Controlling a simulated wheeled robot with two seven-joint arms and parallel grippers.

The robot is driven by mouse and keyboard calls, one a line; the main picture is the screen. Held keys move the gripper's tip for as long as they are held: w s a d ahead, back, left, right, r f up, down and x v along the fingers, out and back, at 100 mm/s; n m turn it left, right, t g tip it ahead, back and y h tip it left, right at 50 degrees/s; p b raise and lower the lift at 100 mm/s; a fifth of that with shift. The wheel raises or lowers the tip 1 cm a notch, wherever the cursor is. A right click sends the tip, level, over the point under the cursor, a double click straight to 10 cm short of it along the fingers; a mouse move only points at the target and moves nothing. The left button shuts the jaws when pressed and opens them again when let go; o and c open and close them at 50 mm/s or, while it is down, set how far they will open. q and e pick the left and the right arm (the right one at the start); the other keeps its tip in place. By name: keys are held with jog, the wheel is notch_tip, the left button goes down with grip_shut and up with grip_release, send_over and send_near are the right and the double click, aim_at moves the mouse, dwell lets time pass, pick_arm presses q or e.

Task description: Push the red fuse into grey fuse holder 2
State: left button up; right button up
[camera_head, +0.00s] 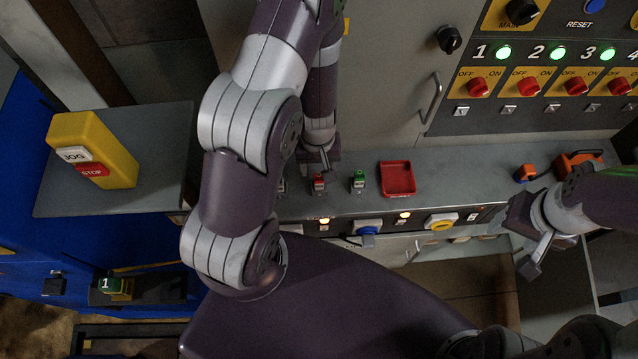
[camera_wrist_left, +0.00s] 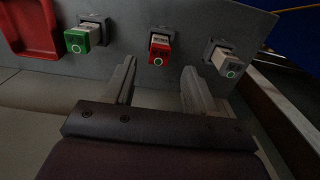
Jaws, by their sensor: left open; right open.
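The red fuse (camera_wrist_left: 160,50) is upright in a grey holder (camera_wrist_left: 163,33), in the middle of a row on the grey shelf; it also shows in the head view (camera_head: 319,183). How deep it sits and the holder's number cannot be told. A green fuse (camera_wrist_left: 77,40) and a white-grey fuse (camera_wrist_left: 227,62) are in the holders on either side. My left gripper (camera_wrist_left: 159,66) is open, with its empty fingers apart and the red fuse ahead of the gap between them. In the head view it (camera_head: 322,162) is just behind the red fuse. My right gripper (camera_head: 533,240) is open and empty.
A red tray (camera_head: 397,179) lies on the shelf right of the green fuse (camera_head: 358,181). An orange and dark tool (camera_head: 577,163) is farther right. A switch panel (camera_head: 540,85) rises behind, and a yellow JOG/STOP box (camera_head: 95,150) stands at the left.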

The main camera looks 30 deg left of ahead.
aim_at(319, 177)
pick_arm(q)
jog(key=f+b, duration=0.2)
jog(key=b, duration=0.1)
jog(key=f+b, duration=0.1)
jog(key=f, duration=0.1)
jog(key=shift+s+d+f, duration=0.1)
jog(key=shift+s+d, duration=0.15)
jog(key=shift+d, duration=0.05)
jog(key=shift+f+b, duration=0.5)
jog(key=shift+r, duration=0.1)
grip_shut()
notch_tip(319, 177, up, 28)
jog(key=p, duration=2.6)
